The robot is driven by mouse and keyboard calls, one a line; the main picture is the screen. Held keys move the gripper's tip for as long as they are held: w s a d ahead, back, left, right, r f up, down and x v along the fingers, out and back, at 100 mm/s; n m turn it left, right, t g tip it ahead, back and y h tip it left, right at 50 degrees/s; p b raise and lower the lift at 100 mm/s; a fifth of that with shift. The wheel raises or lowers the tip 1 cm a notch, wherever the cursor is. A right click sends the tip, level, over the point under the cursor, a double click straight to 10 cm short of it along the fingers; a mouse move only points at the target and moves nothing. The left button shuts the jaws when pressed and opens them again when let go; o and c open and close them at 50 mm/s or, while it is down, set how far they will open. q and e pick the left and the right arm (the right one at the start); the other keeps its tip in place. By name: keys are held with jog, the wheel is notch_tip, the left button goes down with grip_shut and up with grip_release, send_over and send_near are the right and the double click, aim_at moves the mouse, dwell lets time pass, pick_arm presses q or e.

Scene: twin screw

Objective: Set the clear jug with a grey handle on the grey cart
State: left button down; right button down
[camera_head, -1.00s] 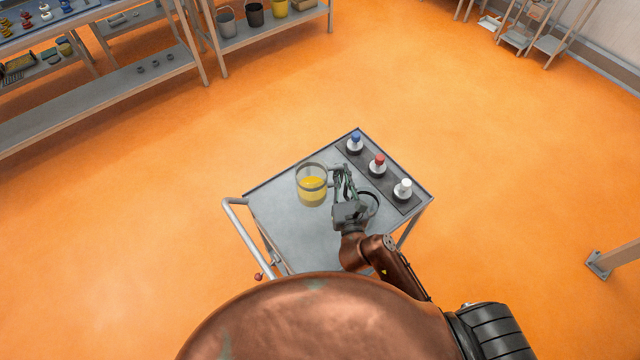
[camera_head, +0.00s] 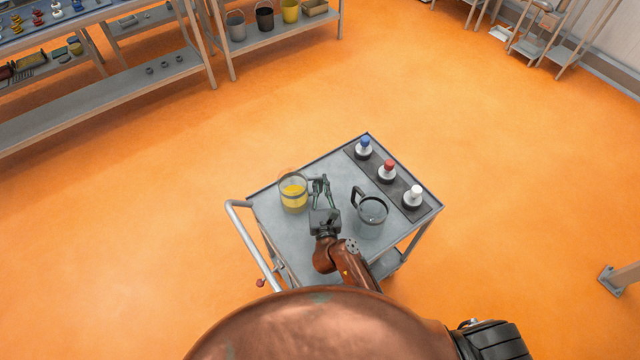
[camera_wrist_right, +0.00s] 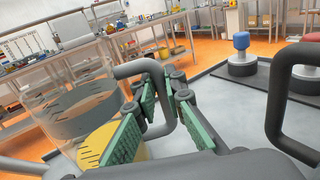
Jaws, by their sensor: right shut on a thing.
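The clear jug with a grey handle (camera_head: 293,197) has yellow contents and is over the left part of the grey cart (camera_head: 290,236). It looks upright; I cannot tell whether its base touches the cart top. In the right wrist view the jug (camera_wrist_right: 75,112) is at left, its grey handle between the green finger pads. My right gripper (camera_head: 318,183) is shut on that handle, on the jug's right side; the pads also show in the wrist view (camera_wrist_right: 162,110). My left gripper is not in view.
A second clear jug with a dark handle (camera_head: 371,216) stands right of my gripper on the cart. A dark strip along the right edge carries blue-topped (camera_head: 364,148), red-topped (camera_head: 387,171) and white-topped (camera_head: 413,197) items. The cart's push handle (camera_head: 250,243) is at left.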

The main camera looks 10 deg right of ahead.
jog(key=shift+r, duration=0.1)
jog(key=c, duration=2.4)
grip_release()
jog(key=shift+f, duration=0.25)
jog(key=o, duration=0.4)
jog(key=shift+r, duration=0.1)
jog(key=shift+s+r, duration=0.1)
jog(key=shift+s, duration=0.05)
jog(key=shift+s+a+b, duration=0.15)
jog(key=shift+s+a, duration=0.1)
jog(key=shift+s, duration=1.7)
jog(key=shift+s+a+b, duration=0.1)
jog(key=shift+s+a, duration=0.15)
jog(key=shift+s, duration=1.7)
jog(key=shift+s+a+b, duration=0.15)
jog(key=shift+s+a, duration=0.1)
jog(key=shift+s, duration=1.7)
